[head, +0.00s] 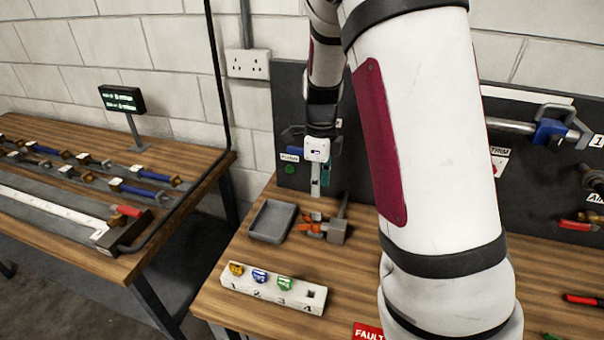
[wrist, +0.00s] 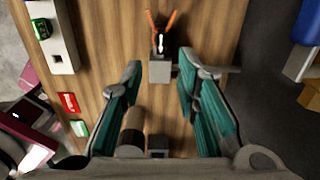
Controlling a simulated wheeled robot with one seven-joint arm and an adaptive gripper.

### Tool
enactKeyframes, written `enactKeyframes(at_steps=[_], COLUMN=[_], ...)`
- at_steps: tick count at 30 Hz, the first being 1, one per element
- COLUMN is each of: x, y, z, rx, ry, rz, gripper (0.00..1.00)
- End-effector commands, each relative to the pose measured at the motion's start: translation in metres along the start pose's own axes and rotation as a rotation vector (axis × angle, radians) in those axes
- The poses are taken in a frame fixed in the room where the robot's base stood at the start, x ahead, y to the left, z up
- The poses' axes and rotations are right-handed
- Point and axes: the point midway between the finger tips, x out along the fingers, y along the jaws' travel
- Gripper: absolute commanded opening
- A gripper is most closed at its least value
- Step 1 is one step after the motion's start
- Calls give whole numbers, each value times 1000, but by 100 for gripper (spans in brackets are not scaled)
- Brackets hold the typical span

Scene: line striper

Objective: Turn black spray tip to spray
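A small fixture with an orange forked guard (wrist: 163,24) stands on the bench, attached to a grey block (wrist: 160,70). A dark part with a white mark (wrist: 160,42) sits between the orange prongs and looks like the black spray tip; its exact turn is too small to tell. In the head view the orange guard (head: 309,224) lies just below my gripper (head: 316,188). My gripper points down, its teal-padded fingers spread apart with nothing between them. In the wrist view my gripper (wrist: 158,68) has its fingertips on either side of the grey block, apart from it.
A white rack (head: 272,287) numbered 1 to 4 holds orange, blue and green tips; slot 4 looks empty. A grey tray (head: 272,221) sits left of the fixture. A dark tool panel (head: 290,110) rises behind. A red FAULT label (head: 367,332) lies at the front.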

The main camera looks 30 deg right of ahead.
Motion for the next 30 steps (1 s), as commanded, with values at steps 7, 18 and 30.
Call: enactKeyframes(at_steps=[7, 18, 30], x=[15, 55, 92], y=[-2, -3, -2], z=[0, 0, 0], rx=[20, 18, 16], ry=[4, 4, 4], rz=[3, 2, 2], gripper=[29, 29, 29])
